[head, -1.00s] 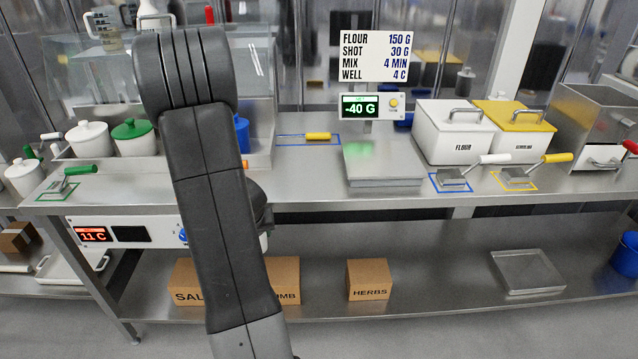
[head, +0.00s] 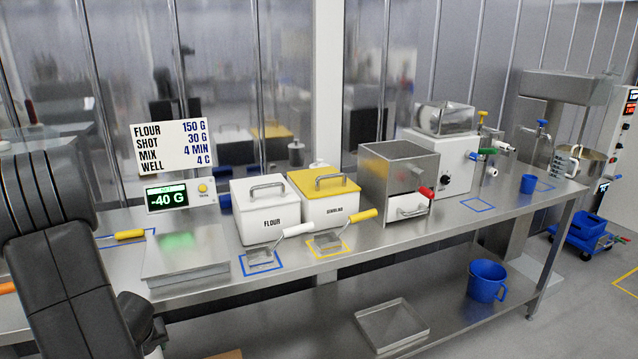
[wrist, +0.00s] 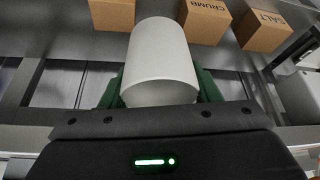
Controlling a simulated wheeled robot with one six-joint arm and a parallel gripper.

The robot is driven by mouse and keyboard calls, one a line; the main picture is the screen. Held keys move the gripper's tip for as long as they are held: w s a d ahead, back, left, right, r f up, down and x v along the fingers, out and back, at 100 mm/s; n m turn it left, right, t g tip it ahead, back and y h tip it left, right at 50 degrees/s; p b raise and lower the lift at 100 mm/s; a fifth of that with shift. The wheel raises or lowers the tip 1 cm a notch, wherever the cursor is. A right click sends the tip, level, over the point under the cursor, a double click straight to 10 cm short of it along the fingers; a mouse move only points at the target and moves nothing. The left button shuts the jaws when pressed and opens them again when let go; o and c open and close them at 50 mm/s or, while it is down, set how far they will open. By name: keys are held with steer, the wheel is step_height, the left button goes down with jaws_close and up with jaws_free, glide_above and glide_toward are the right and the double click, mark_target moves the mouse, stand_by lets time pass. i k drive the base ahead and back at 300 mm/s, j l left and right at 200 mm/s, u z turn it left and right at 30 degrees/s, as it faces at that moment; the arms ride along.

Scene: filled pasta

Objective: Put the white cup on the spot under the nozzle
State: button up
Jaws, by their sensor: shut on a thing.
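The white cup (wrist: 162,60) is between the green-sided fingers of my gripper (wrist: 160,88) in the wrist view, and the gripper is shut on it. The cup hides parts of the fingers. In the head view my gripper and the cup do not clearly show; only my dark arm is at the left. A white machine (head: 440,158) with yellow, green and white tap handles stands at the right of the counter. A blue outlined spot (head: 478,204) is on the counter in front of it. The nozzle is too small to make out surely.
The counter (head: 400,232) holds a scale (head: 185,262), flour bin (head: 265,208), semolina bin (head: 326,196), steel box (head: 395,185) and blue cup (head: 528,184). Another blue outline (head: 545,187) lies near that cup. Below are a blue jug (head: 486,281) and tray (head: 392,326).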

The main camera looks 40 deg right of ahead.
mark_target(477, 205)
steer(key=k+l, duration=0.1)
steer(key=l, duration=0.4)
steer(key=k+l, duration=0.1)
steer(key=l, duration=0.45)
steer(key=k+l, duration=0.1)
steer(key=l, duration=0.4)
steer(key=k+l, duration=0.1)
steer(key=l, duration=0.4)
